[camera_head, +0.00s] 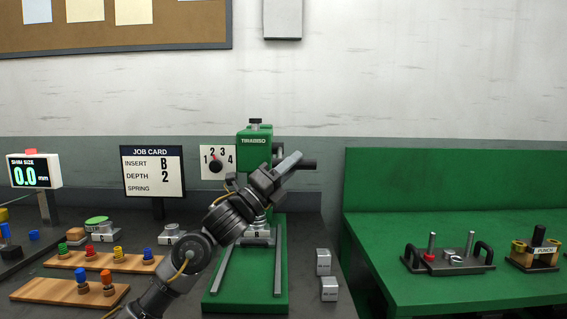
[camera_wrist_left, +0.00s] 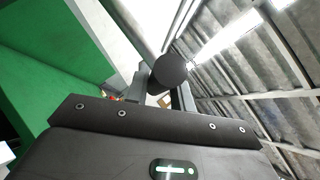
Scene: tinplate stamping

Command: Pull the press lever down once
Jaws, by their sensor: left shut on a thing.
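The green press (camera_head: 254,146), marked TIRABISO, stands at the middle of the dark bench. Its lever ends in a dark round grip (camera_head: 308,164) that points right, at about the height of the press head. My left gripper (camera_head: 290,162) is shut on the lever near this grip, and my arm hides part of the press column. In the left wrist view the round black end of the lever grip (camera_wrist_left: 169,70) shows between the fingers. The press base (camera_head: 247,299) has two grey rails, with a metal piece marked B beneath the head. My right gripper is not in view.
A job card (camera_head: 153,172) reads insert B, depth 2. A dial plate (camera_head: 217,161) is left of the press. Wooden boards with coloured pegs (camera_head: 104,260) lie at left. Two metal blocks (camera_head: 324,262) sit right of the base. A green table (camera_head: 520,223) holds a die set and punch.

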